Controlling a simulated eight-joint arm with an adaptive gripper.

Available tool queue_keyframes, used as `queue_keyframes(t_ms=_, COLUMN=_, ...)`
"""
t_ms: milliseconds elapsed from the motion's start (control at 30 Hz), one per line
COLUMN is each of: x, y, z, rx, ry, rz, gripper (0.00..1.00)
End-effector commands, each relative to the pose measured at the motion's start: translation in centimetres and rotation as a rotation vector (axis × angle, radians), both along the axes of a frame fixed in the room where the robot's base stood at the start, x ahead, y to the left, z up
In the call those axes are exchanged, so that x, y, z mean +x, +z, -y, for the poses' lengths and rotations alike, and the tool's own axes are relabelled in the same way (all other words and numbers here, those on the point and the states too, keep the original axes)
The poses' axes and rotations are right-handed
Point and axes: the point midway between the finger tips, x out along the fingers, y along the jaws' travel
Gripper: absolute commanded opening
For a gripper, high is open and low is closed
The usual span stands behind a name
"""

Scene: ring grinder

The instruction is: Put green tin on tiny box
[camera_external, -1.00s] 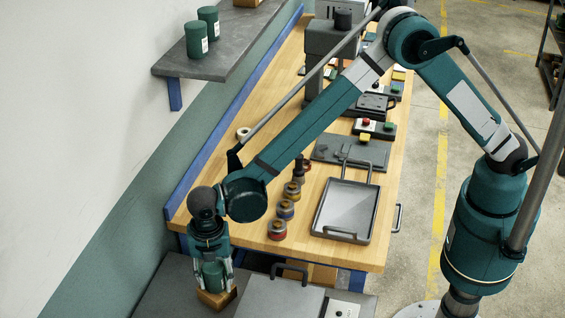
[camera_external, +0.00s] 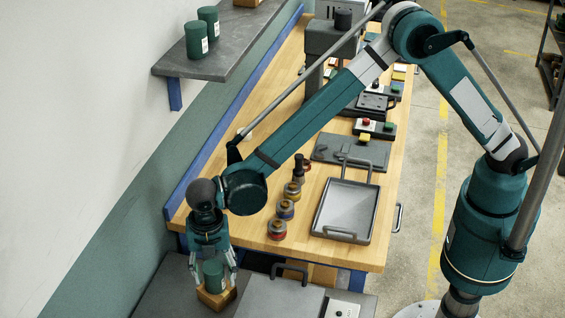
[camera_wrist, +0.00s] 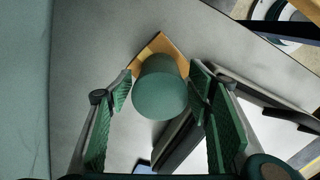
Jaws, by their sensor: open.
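A green tin (camera_external: 214,273) stands upright on a small wooden box (camera_external: 216,296) on the dark grey bench at the lower left. In the wrist view the tin (camera_wrist: 160,88) shows from above, with a corner of the tiny box (camera_wrist: 159,44) sticking out behind it. My gripper (camera_external: 214,268) is open above and around the tin. In the wrist view its fingers (camera_wrist: 160,88) stand on both sides of the tin, with gaps showing. The lower faces of the box are partly hidden.
A grey lidded case (camera_external: 280,298) with a handle lies just right of the box. Two other green tins (camera_external: 197,40) stand on the wall shelf (camera_external: 225,60). Several small jars (camera_external: 285,209) and a metal tray (camera_external: 346,210) sit on the wooden workbench (camera_external: 240,225).

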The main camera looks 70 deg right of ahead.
Motion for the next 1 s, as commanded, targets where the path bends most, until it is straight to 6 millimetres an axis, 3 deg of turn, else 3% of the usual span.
queue_keyframes(t_ms=500, x=0.0, y=8.0, z=0.0, rx=0.000, ry=0.000, rz=0.000, gripper=0.51)
queue_keyframes(t_ms=700, x=0.0, y=9.4, z=0.0, rx=0.000, ry=0.000, rz=0.000, gripper=0.51)
queue_keyframes(t_ms=1000, x=0.0, y=9.6, z=0.0, rx=0.000, ry=0.000, rz=0.000, gripper=0.51)
